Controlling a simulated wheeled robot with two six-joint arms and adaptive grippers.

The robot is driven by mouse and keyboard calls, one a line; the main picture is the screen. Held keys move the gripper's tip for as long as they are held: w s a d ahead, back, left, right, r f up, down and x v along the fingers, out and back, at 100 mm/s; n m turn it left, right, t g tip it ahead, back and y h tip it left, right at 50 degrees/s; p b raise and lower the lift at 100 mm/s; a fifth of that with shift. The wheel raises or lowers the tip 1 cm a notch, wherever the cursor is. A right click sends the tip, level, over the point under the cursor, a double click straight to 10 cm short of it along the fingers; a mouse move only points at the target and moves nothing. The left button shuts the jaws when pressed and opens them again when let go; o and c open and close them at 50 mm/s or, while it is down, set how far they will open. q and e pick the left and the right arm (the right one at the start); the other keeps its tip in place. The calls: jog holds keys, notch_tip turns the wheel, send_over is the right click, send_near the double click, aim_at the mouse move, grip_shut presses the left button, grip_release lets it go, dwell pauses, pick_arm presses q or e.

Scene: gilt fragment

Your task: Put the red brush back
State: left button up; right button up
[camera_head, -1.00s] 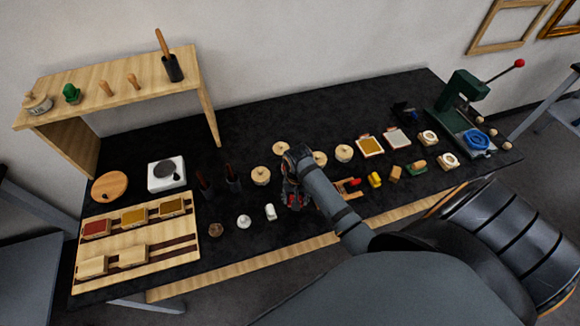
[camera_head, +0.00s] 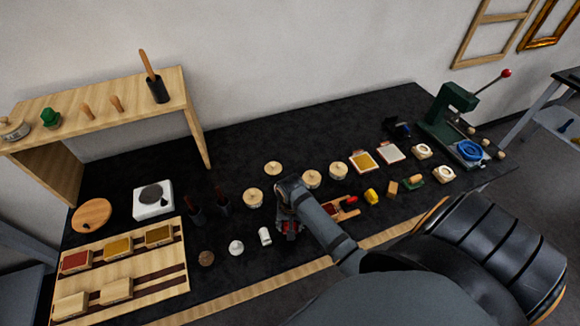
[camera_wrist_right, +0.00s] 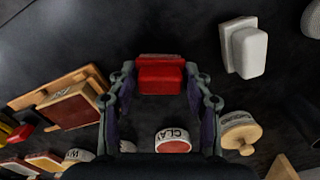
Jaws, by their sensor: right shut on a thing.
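My right gripper (camera_head: 289,226) is over the black table, left of a small wooden tray. In the right wrist view its fingers (camera_wrist_right: 161,80) are shut on a blocky red thing (camera_wrist_right: 161,74), apparently the red brush. In the head view the gripper and arm mostly hide it. Whether it touches the table is not clear. A slotted wooden board (camera_head: 145,268) lies at the front left. It bears a red block (camera_head: 76,262), two yellowish blocks and two plain wooden blocks. My left gripper is not in view.
A white block (camera_head: 265,236) stands just left of the gripper. Lidded jars (camera_head: 253,198) stand behind it. The small wooden tray (camera_head: 340,210) with red pieces is at its right. Two dark cups (camera_head: 222,206) stand between gripper and board. A wooden shelf (camera_head: 130,102) stands at the back left.

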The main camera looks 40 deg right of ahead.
jog(key=o, duration=0.8)
jog(key=shift+f, duration=0.1)
jog(key=o, duration=0.4)
jog(key=shift+w+d+f, duration=0.1)
jog(key=shift+w, duration=0.1)
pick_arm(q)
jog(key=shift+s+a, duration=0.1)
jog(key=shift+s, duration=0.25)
pick_arm(e)
jog(key=shift+r, duration=0.35)
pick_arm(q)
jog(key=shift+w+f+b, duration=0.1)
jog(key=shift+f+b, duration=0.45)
pick_arm(e)
notch_tip(320, 180, up, 12)
jog(key=shift+s, duration=0.1)
